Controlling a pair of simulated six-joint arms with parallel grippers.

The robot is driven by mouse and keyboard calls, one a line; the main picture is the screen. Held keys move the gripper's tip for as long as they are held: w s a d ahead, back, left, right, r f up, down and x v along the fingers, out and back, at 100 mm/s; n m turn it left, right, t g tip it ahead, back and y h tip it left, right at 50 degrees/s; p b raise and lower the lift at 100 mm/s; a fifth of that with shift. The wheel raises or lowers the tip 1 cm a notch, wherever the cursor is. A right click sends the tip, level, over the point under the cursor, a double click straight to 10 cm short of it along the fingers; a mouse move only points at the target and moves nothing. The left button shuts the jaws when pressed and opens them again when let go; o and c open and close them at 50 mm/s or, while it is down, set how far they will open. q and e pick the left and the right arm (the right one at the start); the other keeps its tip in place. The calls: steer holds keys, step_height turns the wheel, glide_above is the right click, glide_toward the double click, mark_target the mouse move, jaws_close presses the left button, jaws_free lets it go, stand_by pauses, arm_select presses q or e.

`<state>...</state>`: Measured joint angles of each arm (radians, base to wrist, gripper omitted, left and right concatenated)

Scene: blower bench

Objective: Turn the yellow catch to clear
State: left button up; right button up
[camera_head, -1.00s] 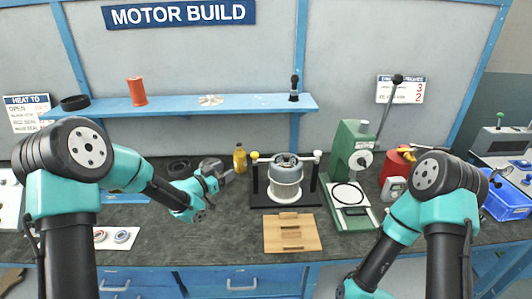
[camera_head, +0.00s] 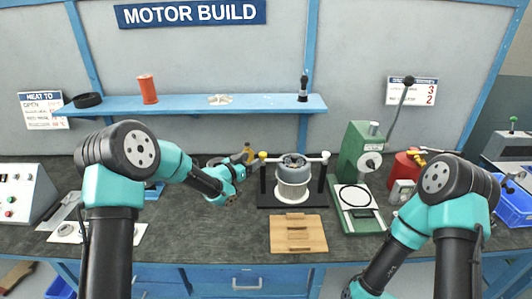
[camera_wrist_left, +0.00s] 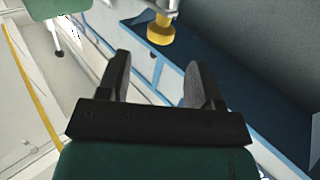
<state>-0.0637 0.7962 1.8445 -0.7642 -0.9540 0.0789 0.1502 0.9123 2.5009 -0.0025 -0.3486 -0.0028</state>
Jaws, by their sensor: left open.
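The yellow catch (camera_head: 262,155) is a small yellow knob at the top of the left post of a black stand (camera_head: 264,185). The stand holds a grey and white motor housing (camera_head: 293,178). My left gripper (camera_head: 245,157) is just left of the catch, at about its height. In the left wrist view the yellow catch (camera_wrist_left: 160,31) lies beyond the fingertips, between their lines. My left gripper (camera_wrist_left: 157,75) is open with nothing between its fingers. My right arm reaches down to the lower edge, and its gripper is out of view.
A wooden block (camera_head: 298,234) lies in front of the stand. A green press (camera_head: 358,165) with a long lever stands to the right. The bench left of the wooden block is clear.

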arm_select(q)
steer(key=x, duration=0.8)
steer(key=shift+w+d, duration=0.25)
jaws_close()
